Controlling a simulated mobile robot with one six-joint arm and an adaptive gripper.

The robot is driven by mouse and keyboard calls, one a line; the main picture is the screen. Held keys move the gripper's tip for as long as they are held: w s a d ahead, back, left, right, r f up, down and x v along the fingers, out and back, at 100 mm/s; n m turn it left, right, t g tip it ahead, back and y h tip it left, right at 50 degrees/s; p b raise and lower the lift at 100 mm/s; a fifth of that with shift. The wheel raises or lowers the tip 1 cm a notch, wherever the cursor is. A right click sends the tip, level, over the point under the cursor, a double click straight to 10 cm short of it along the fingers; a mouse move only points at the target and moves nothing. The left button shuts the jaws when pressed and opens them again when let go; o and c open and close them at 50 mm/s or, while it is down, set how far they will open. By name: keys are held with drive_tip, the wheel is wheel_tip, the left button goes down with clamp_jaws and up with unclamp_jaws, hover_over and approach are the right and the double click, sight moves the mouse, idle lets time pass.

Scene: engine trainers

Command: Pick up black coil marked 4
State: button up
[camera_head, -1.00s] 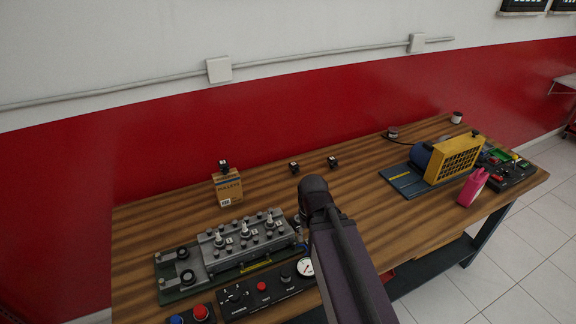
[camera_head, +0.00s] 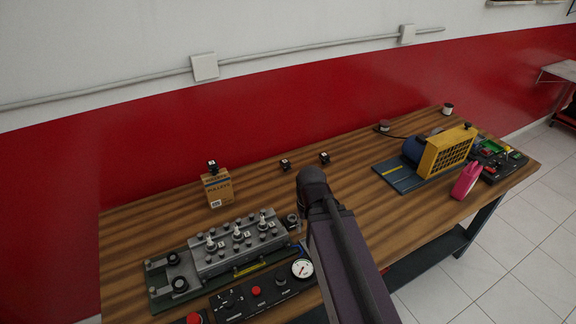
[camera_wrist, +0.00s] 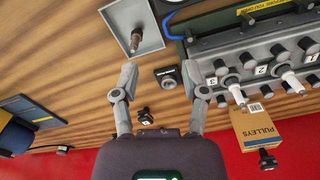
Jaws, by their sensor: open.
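I cannot read which is marked 4. The wrist view, upside down, shows a coil (camera_wrist: 143,114) between my gripper's fingers near the palm, one partly hidden by the right finger (camera_wrist: 194,124), and one on the box (camera_wrist: 266,155). My gripper (camera_wrist: 158,75) is open and empty above the bench. In the head view my arm hides it.
The grey engine head (camera_head: 238,243) with numbered plugs stands at the front left. A grey tray (camera_wrist: 118,22) holds a spark plug. A yellow-and-blue machine (camera_head: 446,149) and pink bottle (camera_head: 466,181) stand at right.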

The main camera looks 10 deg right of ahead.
drive_tip(key=shift+d, duration=0.35)
